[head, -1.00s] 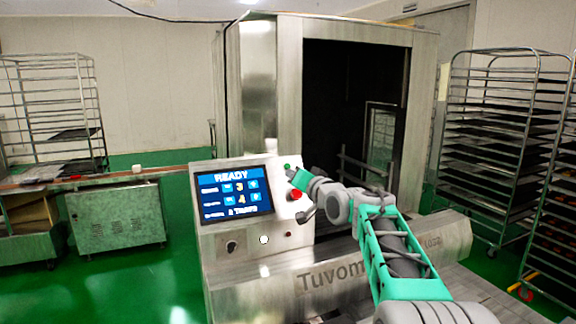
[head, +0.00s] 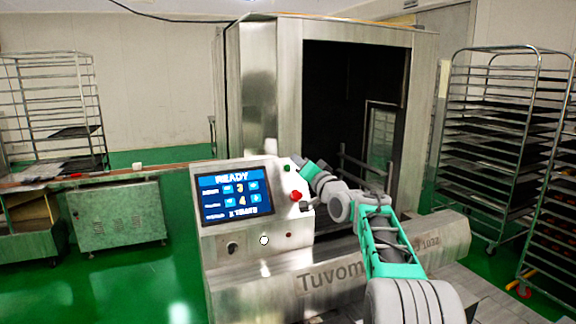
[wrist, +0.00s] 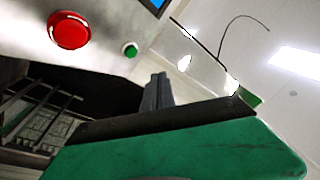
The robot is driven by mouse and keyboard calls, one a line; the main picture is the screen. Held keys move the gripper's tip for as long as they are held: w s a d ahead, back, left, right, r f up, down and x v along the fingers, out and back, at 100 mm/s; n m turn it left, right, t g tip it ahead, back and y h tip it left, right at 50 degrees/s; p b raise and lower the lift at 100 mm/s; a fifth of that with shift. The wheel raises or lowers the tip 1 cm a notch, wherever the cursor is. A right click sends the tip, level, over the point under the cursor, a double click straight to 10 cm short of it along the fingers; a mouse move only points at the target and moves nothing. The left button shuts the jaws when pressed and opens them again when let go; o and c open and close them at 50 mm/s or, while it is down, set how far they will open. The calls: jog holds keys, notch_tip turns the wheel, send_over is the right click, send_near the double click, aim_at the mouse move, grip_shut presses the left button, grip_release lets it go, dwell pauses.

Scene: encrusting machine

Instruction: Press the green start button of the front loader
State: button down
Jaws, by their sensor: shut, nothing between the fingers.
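The front loader's control panel (head: 208,228) has a screen (head: 235,194) reading READY. The small green start button (head: 287,168) is at the panel's upper right, above a red stop button (head: 296,195). In the wrist view the green button (wrist: 130,50) is to the right of the large red button (wrist: 69,30). My gripper (head: 297,160) is shut and empty, with its dark fingertips just right of and slightly above the green button in the head view. In the wrist view the fingertips (wrist: 158,78) show below and right of the button, apart from it in the picture. Contact cannot be seen.
The loader's steel housing (head: 262,95) with a dark opening stands behind the panel. A black knob (head: 232,247) and a white button (head: 264,240) are on the lower panel. Tray racks (head: 500,110) stand at the right, and another rack (head: 50,95) at the left.

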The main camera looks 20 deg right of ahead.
aim_at(288, 168)
jog(key=shift+w+a+f+p, duration=0.2)
jog(key=shift+w+f, duration=0.45)
jog(key=shift+w, duration=0.3)
jog(key=shift+w+a+f+p, duration=0.1)
jog(key=shift+w+f+p, duration=0.1)
jog(key=shift+w+f, duration=0.6)
jog(key=shift+w+r, duration=0.1)
jog(key=shift+w, duration=0.05)
dwell(0.5)
jog(key=shift+w+f, duration=0.2)
jog(key=shift+w, duration=0.1)
